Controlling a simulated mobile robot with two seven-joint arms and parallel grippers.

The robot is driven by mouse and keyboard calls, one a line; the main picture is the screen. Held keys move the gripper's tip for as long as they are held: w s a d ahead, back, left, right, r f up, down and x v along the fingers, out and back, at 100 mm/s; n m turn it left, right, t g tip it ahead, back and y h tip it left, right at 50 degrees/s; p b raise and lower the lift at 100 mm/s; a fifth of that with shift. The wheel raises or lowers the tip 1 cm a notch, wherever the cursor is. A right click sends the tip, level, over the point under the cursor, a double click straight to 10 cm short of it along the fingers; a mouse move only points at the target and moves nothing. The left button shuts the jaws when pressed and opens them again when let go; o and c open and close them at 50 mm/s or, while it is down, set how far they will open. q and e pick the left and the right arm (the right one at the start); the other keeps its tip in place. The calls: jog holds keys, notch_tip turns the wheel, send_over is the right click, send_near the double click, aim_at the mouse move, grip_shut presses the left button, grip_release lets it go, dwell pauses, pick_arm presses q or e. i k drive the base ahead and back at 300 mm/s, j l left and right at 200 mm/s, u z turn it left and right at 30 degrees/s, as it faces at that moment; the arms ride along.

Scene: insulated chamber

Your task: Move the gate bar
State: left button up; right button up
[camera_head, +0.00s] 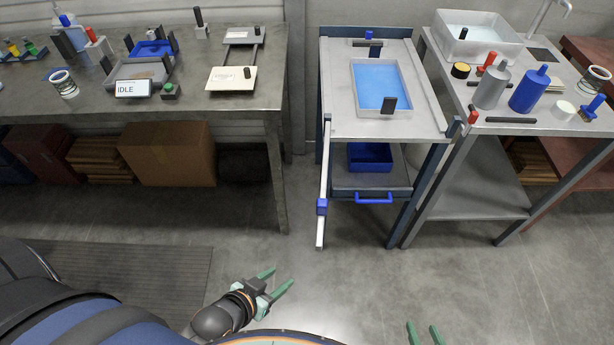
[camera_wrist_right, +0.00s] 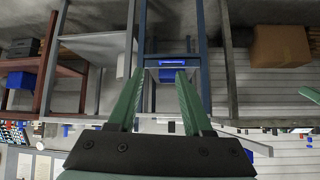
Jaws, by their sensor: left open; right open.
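The gate bar (camera_head: 321,185) is a long pale bar at the front left corner of the cart (camera_head: 350,128). It sticks out from the cart toward me and carries a blue block (camera_head: 322,206) near its outer end. The cart's front edge is uncovered. My left gripper (camera_head: 282,278) is open and empty, below and left of the bar's outer end, apart from it. My right gripper (camera_head: 423,326) is open and empty at the bottom edge, right of the bar and well short of the cart. Its open fingers also show in the right wrist view (camera_wrist_right: 160,75).
On the cart top lies a tray with a blue inside (camera_head: 354,75); below is a drawer with a blue handle (camera_head: 374,198). A bench (camera_head: 270,110) stands left, a grey table (camera_head: 465,150) right with bottles. The floor (camera_head: 340,285) before the cart is clear.

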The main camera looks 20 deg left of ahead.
aim_at(321, 202)
jog(key=i+j+z, duration=0.1)
jog(key=j, duration=0.25)
jog(key=i+j+z, duration=0.1)
jog(key=j, duration=0.3)
jog(key=i+j+z, duration=0.1)
jog(key=j, duration=0.25)
jog(key=k+j, duration=0.1)
jog(key=j, duration=0.3)
jog(key=j+z, duration=0.1)
jog(key=j, duration=0.3)
jog(key=k+j, duration=0.15)
jog(key=j, duration=0.2)
jog(key=k+j+z, duration=0.1)
jog(key=j, duration=0.3)
jog(key=k+j+z, duration=0.1)
jog(key=j, duration=0.25)
jog(key=k+j, duration=0.15)
jog(key=j, duration=0.25)
jog(key=i+l, duration=0.2)
jog(key=l, duration=0.2)
jog(key=i+l, duration=0.25)
jog(key=l, duration=0.2)
jog(key=z, duration=0.05)
